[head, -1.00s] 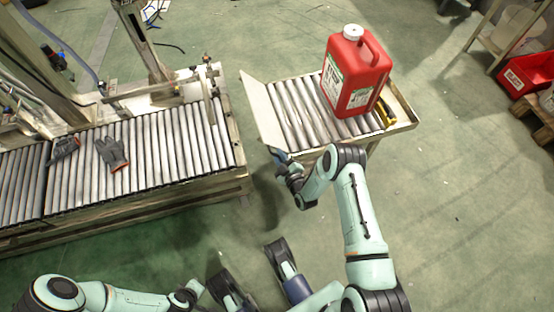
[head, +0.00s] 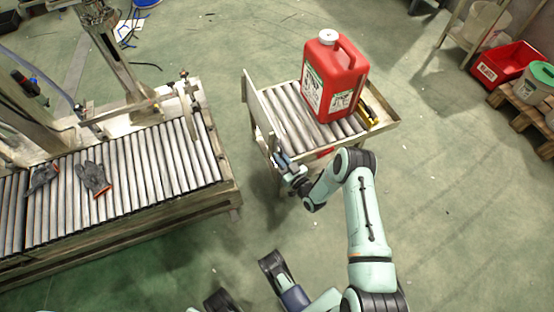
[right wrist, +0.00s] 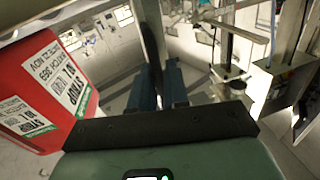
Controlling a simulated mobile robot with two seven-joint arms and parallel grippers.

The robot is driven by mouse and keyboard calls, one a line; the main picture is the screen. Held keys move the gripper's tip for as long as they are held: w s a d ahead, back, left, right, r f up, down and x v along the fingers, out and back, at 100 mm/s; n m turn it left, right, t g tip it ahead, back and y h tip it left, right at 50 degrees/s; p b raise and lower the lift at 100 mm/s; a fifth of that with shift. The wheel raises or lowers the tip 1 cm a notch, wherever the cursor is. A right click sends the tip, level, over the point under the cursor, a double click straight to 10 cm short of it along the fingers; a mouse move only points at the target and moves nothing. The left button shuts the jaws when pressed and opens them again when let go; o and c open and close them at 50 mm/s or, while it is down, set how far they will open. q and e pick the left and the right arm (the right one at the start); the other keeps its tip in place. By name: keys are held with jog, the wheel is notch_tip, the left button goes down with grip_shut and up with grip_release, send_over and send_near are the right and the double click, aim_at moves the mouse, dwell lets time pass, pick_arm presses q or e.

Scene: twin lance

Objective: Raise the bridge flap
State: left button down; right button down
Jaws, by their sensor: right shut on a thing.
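The bridge flap (head: 258,112) is a pale flat panel hinged along the left edge of the small roller table (head: 388,122). It stands steeply up, close to upright. My right gripper (head: 279,158) is shut on the flap's near end, at the table's near left corner. In the right wrist view the flap (right wrist: 153,35) runs edge-on between the two blue fingers (right wrist: 160,84). The exact contact is partly hidden.
A red jerrycan (head: 335,78) stands on the small table, with a yellow and black thing (head: 368,116) beside it. The long roller conveyor (head: 120,185) at left carries grey gloves (head: 93,179). A floor gap separates conveyor and table. Red bin (head: 505,68) stands far right.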

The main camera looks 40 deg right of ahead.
pick_arm(q)
jog(key=shift+s+f, duration=0.15)
jog(key=shift+s, duration=0.05)
pick_arm(e)
jog(key=shift+s+d+m, duration=0.1)
jog(key=shift+d+m, duration=0.15)
jog(key=shift+m, duration=0.05)
jog(key=c, duration=1.3)
grip_release()
jog(key=shift+c, duration=0.2)
jog(key=shift+s, duration=0.1)
